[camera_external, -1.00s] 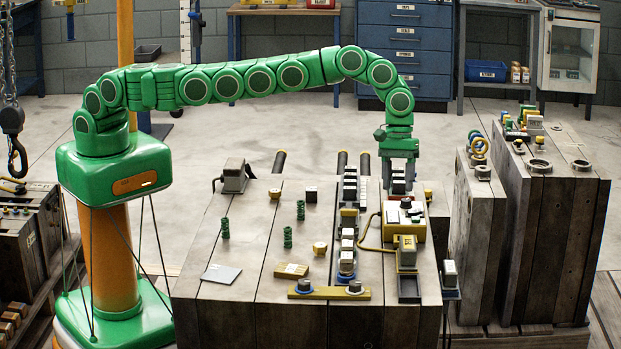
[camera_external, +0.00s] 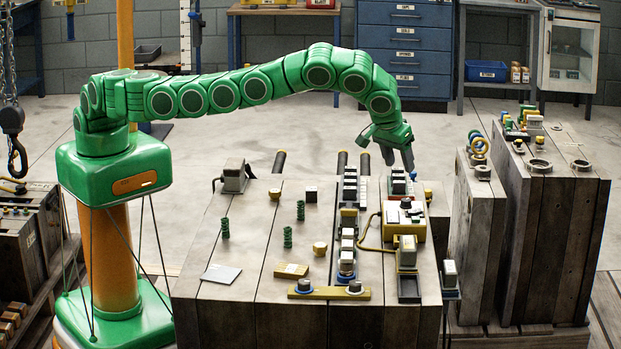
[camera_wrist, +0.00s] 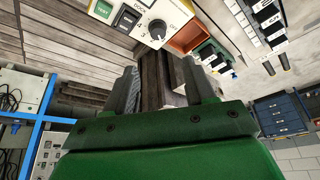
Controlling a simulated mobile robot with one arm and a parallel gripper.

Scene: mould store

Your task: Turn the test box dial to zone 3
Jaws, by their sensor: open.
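The test box (camera_external: 392,234) is yellow with a white top panel and stands at the right side of the wooden block's top. In the wrist view, its white panel (camera_wrist: 172,14) shows at the top, with a dark round dial (camera_wrist: 157,29), markings "OFF" and "3", and a green TEST button (camera_wrist: 103,9). Which mark the dial points to is too small to tell. The dial is a small dark knob (camera_external: 406,203) in the external view. My gripper (camera_external: 400,161) is tilted, open and empty, above and behind the box. Its two fingers (camera_wrist: 160,72) are apart from the dial.
Black and white modules (camera_external: 349,188) stand in a row left of the box. A yellow cable (camera_external: 368,247) loops at its left side. A grey-topped lever unit (camera_external: 406,250) stands in front.

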